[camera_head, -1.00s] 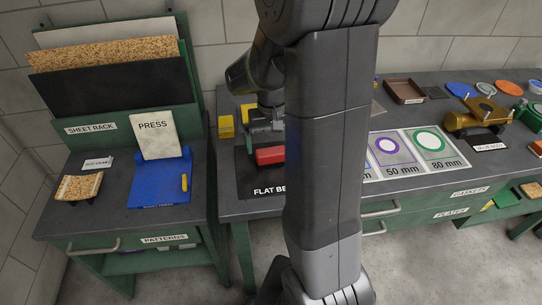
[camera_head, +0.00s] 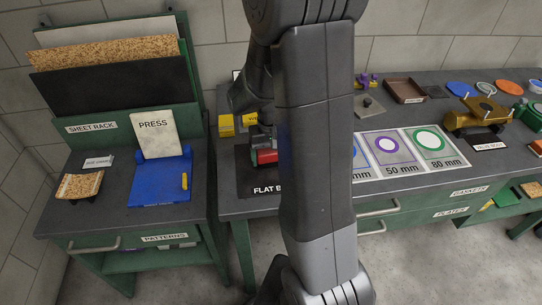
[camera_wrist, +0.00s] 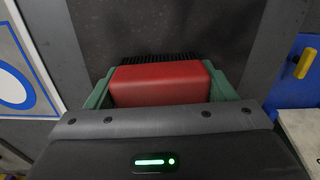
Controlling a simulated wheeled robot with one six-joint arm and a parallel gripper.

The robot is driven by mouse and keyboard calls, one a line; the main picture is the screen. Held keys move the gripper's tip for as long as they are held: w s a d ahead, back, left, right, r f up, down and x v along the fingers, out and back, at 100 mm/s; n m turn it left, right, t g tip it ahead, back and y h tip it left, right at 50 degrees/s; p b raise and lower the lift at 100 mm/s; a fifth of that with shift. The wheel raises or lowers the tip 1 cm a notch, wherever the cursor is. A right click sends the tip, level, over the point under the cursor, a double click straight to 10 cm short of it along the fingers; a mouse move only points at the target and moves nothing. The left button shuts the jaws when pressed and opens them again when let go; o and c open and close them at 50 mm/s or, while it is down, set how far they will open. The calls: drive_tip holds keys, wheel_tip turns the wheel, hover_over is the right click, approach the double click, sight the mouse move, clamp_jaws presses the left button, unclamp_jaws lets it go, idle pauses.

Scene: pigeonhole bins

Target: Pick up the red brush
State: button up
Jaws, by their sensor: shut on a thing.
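The red brush (camera_wrist: 160,85) is a red block with a row of black bristles along its far edge in the wrist view. My gripper (camera_wrist: 158,92) is shut on it, with a green finger against each end of the block. In the head view the red brush (camera_head: 266,156) shows as a small red piece above the dark mat marked "FLAT BE…", partly hidden by my gripper (camera_head: 263,145) and arm. I cannot tell whether the brush touches the mat.
A blue press board (camera_head: 160,188) and sheet rack (camera_head: 110,75) stand at the left. Yellow blocks (camera_head: 226,126) are behind the mat. A ring-printed sheet (camera_head: 420,165), a brown tray (camera_head: 404,90) and a brass part (camera_head: 475,118) are to the right. My arm covers the middle.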

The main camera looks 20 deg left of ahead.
wheel_tip(320, 180, up, 10)
drive_tip(key=shift+r, duration=0.1)
idle(0.4)
drive_tip(key=shift+o, duration=1)
drive_tip(key=shift+c, duration=0.4)
drive_tip(key=shift+f+b, duration=3.1)
drive_tip(key=shift+f, duration=1.85)
drive_tip(key=o, duration=0.9)
drive_tip(key=shift+r, duration=0.15)
drive_tip(key=shift+c, duration=0.4)
